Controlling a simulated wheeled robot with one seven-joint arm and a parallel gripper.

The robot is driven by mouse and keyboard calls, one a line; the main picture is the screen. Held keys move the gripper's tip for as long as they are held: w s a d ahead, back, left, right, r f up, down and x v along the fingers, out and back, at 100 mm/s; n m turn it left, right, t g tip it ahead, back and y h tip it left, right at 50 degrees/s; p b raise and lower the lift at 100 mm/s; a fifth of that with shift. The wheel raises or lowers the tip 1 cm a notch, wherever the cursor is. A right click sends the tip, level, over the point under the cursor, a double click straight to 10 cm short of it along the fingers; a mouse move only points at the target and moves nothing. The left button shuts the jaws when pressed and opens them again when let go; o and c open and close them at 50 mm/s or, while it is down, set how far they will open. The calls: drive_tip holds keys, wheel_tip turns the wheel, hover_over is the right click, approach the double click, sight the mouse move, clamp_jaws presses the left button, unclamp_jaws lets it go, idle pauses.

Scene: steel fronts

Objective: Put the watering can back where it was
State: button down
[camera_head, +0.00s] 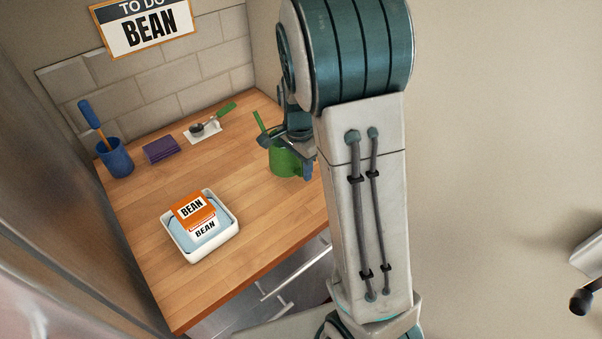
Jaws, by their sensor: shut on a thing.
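The green watering can (284,161) is at the right part of the wooden counter, its thin spout pointing up and left. My gripper (290,141) is at the top of the can and shut on it. My arm covers the right side of the can. I cannot tell whether the can's base touches the counter or is held just above it.
A white tray (176,241) with orange and white "BEAN" boxes stands at the front of the counter (265,218). A blue cup (116,161) with a blue-handled tool, a folded purple cloth (161,149) and a green-handled spoon (216,119) on a white rest line the back. The counter's middle is clear.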

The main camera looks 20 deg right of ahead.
sight(300, 174)
drive_tip(key=shift+f, duration=1.9)
drive_tip(key=shift+f, duration=0.1)
drive_tip(key=c, duration=0.9)
unclamp_jaws()
drive_tip(key=shift+f, duration=0.1)
drive_tip(key=shift+o, duration=0.2)
